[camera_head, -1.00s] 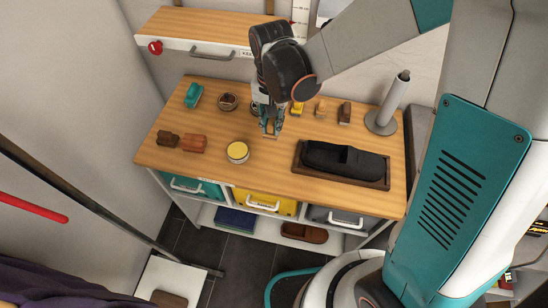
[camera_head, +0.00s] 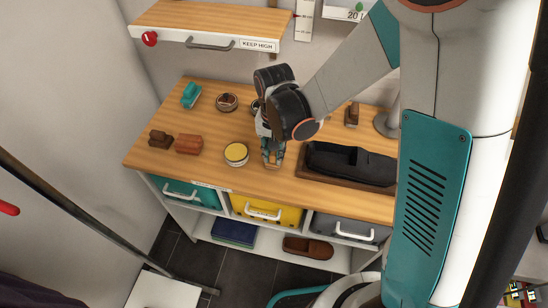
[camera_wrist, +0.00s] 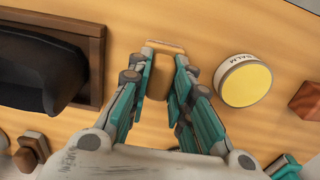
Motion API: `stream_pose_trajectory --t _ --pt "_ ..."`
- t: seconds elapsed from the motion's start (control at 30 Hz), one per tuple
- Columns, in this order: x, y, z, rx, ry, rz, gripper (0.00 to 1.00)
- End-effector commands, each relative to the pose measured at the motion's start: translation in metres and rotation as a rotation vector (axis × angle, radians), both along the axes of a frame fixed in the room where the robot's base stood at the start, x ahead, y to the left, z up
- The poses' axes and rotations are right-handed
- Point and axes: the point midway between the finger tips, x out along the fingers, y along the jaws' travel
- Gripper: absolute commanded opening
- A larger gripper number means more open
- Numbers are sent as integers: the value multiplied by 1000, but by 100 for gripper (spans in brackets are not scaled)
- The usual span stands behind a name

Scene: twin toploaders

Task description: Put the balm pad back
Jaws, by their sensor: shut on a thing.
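My gripper (camera_head: 272,164) is low over the wooden worktop, just right of the balm tin. In the wrist view its fingers (camera_wrist: 165,62) are shut on a small tan pad (camera_wrist: 161,78), likely the balm pad; the fingers partly hide it. I cannot tell whether the pad touches the worktop. The round balm tin (camera_head: 236,153) has a yellow top and a white side; in the wrist view the tin (camera_wrist: 246,82) shows the word BALM and stands right of the fingers, apart from them. A thin pale outline (camera_wrist: 166,44) shows just beyond the fingertips.
A dark shoe (camera_head: 345,160) lies in a brown tray (camera_head: 312,175) right of my gripper. Brown blocks (camera_head: 188,144), a teal brush (camera_head: 190,95) and a round pot (camera_head: 227,102) stand to the left. A shelf (camera_head: 208,20) hangs behind; drawers (camera_head: 265,209) are below.

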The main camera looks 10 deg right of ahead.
Motion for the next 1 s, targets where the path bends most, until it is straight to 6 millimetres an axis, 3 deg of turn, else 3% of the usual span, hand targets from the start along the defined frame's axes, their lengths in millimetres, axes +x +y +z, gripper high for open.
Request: stream_pose_trajectory --t 0.03,0.1,0.5,0.53,0.6,1.0 --pt "0 0 -11 0 0 0 0" --pt "0 0 -16 0 0 0 0" --pt "0 0 -18 0 0 0 0" --pt "0 0 -17 0 0 0 26" --pt "0 0 -17 0 0 0 40" --pt "0 0 -15 0 0 0 40"
